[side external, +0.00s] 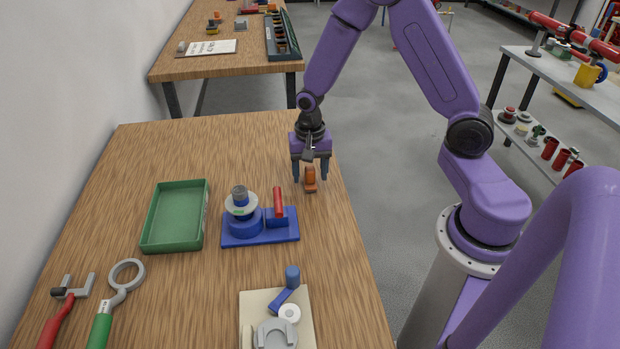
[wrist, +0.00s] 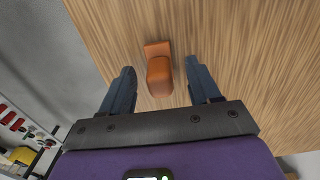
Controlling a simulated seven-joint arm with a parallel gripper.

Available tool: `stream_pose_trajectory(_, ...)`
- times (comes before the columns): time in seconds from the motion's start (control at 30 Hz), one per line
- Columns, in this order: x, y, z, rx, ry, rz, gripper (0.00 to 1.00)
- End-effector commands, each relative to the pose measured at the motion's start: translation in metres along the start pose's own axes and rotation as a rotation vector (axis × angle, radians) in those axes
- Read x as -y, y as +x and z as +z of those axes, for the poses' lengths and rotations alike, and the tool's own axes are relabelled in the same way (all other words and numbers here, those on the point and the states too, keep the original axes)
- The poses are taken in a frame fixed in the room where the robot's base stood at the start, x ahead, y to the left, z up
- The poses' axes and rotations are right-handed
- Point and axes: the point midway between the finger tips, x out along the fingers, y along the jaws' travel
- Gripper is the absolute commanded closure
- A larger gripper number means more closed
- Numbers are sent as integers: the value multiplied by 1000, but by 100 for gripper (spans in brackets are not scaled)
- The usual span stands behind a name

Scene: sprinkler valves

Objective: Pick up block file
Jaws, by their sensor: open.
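The block file is most likely the small orange-brown block (side external: 310,184) standing on the wooden table near its right edge. In the wrist view the block (wrist: 159,76) shows a taller rounded part and a flat lower part. My gripper (side external: 310,177) points down over it, with its fingers open. In the wrist view the two fingers of my gripper (wrist: 160,68) lie left and right of the block, with a gap on each side. I cannot tell how far the fingertips are above the table.
A blue fixture (side external: 262,235) with a valve part and a red handle stands left of and nearer than the block. A green tray (side external: 148,240) lies further left. A pale board (side external: 305,325) with parts and two hand tools are nearer the camera. Bare table surrounds the block.

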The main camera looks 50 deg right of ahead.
Motion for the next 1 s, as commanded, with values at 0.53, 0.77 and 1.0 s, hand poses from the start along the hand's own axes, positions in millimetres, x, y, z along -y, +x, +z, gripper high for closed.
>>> stream_pose_trajectory(0.53,0,16,0,0,0,-1,68)
stream_pose_trajectory(0.77,0,16,0,-1,0,-1,100)
stream_pose_trajectory(1.0,1,14,0,-1,0,-2,100)
